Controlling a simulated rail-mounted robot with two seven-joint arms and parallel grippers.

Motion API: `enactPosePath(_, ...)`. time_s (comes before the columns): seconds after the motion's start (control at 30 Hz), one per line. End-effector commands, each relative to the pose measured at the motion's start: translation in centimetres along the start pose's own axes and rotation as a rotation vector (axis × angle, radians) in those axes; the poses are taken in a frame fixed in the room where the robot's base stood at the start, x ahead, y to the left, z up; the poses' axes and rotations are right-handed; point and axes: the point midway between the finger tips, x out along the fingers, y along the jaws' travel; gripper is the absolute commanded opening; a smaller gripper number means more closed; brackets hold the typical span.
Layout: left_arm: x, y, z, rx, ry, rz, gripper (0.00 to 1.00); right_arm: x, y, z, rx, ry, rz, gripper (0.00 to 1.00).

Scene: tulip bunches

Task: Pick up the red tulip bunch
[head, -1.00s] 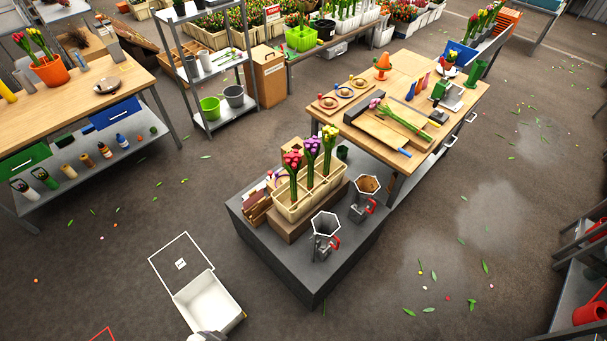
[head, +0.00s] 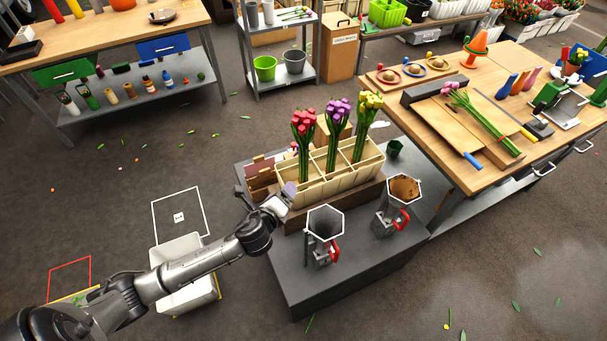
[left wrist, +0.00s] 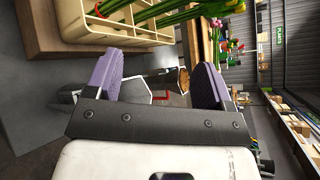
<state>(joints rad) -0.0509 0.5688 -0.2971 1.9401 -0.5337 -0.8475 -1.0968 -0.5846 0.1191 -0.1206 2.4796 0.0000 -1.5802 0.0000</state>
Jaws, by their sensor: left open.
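The red tulip bunch (head: 304,130) stands upright in the left compartment of a cream divided crate (head: 332,190). Its green stems go down behind the crate's front wall. A purple bunch (head: 338,110) and a yellow bunch (head: 368,105) stand in the compartments to its right. My left gripper (head: 288,190) is at the crate's front left, below the red blooms and apart from the stems. In the left wrist view its purple-padded fingers (left wrist: 160,85) are spread with nothing between them. That view also shows the crate (left wrist: 115,30) and green stems at the top. My right gripper is out of view.
Two hexagonal metal funnel holders (head: 324,225) (head: 404,190) with red handles stand on the dark bench (head: 330,285) in front of the crate. Brown boxes (head: 262,175) sit left of it. A wooden worktable (head: 470,165) adjoins at the right. A white bin (head: 185,250) stands on the floor.

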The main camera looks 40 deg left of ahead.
Motion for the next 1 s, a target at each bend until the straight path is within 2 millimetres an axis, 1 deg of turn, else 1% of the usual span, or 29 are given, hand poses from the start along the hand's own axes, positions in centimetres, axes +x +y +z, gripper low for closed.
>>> enactPosePath(0.03,2.4,2.0,-0.9,0.109,-0.024,-0.043,0.75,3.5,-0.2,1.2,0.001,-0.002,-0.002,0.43)
enactPosePath(0.1,4.4,2.6,-0.8,0.255,-0.054,-0.098,0.75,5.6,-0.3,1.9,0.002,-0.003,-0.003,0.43)
enactPosePath(0.2,6.9,3.5,-0.5,0.448,-0.094,-0.159,0.75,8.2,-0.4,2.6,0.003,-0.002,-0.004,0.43)
enactPosePath(0.3,8.9,4.0,-0.1,0.610,-0.133,-0.205,0.75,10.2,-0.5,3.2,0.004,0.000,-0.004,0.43)
enactPosePath(0.4,10.3,4.5,0.2,0.739,-0.163,-0.235,0.75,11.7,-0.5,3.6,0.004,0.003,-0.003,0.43)
enactPosePath(0.53,11.4,4.8,0.6,0.851,-0.190,-0.260,0.75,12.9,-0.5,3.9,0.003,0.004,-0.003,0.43)
enactPosePath(0.67,12.4,4.8,0.9,0.906,-0.204,-0.270,0.75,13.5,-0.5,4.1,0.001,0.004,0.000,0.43)
enactPosePath(0.77,13.7,4.4,1.0,0.921,-0.209,-0.272,0.75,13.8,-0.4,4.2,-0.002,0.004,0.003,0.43)
enactPosePath(1.0,17.4,3.1,1.3,0.921,-0.209,-0.273,0.75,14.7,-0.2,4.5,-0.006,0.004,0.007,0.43)
